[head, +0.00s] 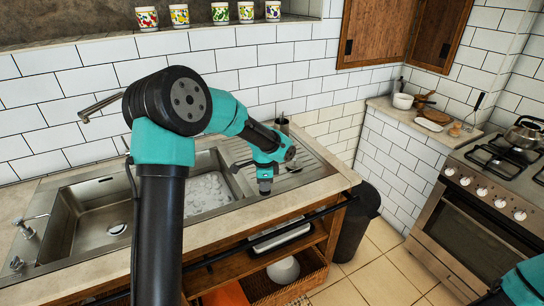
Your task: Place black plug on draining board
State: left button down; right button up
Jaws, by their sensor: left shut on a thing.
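The draining board (318,163) is the ridged steel surface to the right of the sink basins. My left gripper (265,188) points down over the front left part of the board, close to its surface. It is shut on a small dark thing, which I take to be the black plug; the fingers and my wrist mostly hide it, so its shape cannot be told. Whether it touches the board cannot be told. My right gripper is not in view; only a teal part of my right arm shows at the bottom right corner.
A dark cup (282,125) stands at the back of the board, and a spoon-like item (293,169) lies near my wrist. The sink basin (88,215) is at left; the second basin (207,190) holds whitish foam. A black bin (361,215) stands right of the counter.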

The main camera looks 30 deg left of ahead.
pick_arm(q)
jog(key=shift+w, duration=0.1)
jog(key=w+a, duration=0.2)
jog(key=w, duration=0.2)
jog(key=w+a+f, duration=0.1)
jog(key=w+a, duration=0.2)
jog(key=w, duration=0.1)
jog(key=w+a, duration=0.2)
jog(key=w, duration=0.3)
jog(key=shift+w+a+f, duration=0.1)
jog(key=shift+a+f, duration=0.1)
jog(key=shift+a, duration=0.15)
jog(key=shift+w+a, duration=0.1)
jog(key=shift+w, duration=0.05)
jog(key=shift+f, duration=1.8)
jog(key=shift+f, duration=0.15)
jog(key=c, duration=1)
grip_release()
notch_tip(320, 180, up, 12)
jog(key=shift+r, duration=0.15)
